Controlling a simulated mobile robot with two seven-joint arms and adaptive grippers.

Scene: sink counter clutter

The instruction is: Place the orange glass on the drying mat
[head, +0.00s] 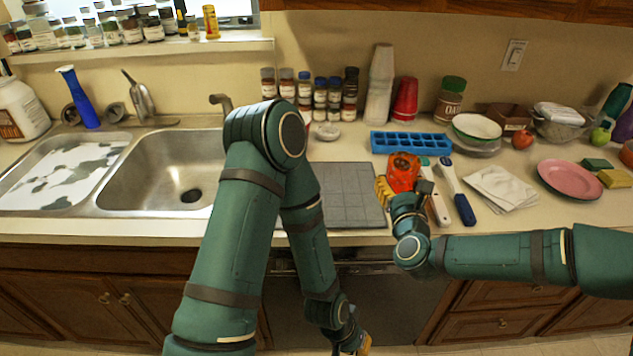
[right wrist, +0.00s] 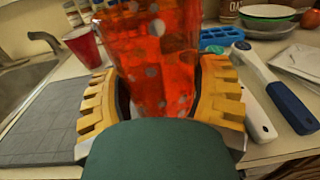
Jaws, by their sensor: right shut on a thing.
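The orange glass (head: 403,168) is see-through with pale dots. My right gripper (head: 384,189) is shut on it, and in the right wrist view its yellow fingers press both sides of the glass (right wrist: 158,65). The glass is just right of the drying mat (head: 345,185), a flat grey ribbed square between sink and utensils. The mat also shows at the left of the right wrist view (right wrist: 50,125). Its near-left part is hidden by my left arm. My left gripper (head: 361,345) hangs low in front of the cabinets, cut by the frame edge; its opening is unclear.
A blue ice tray (head: 410,142) lies behind the glass. White and blue-handled utensils (head: 456,195) lie close on its right. Stacked red cups (head: 405,100) and several spice jars stand at the back. The visible mat surface is bare. The sink (head: 175,170) is to its left.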

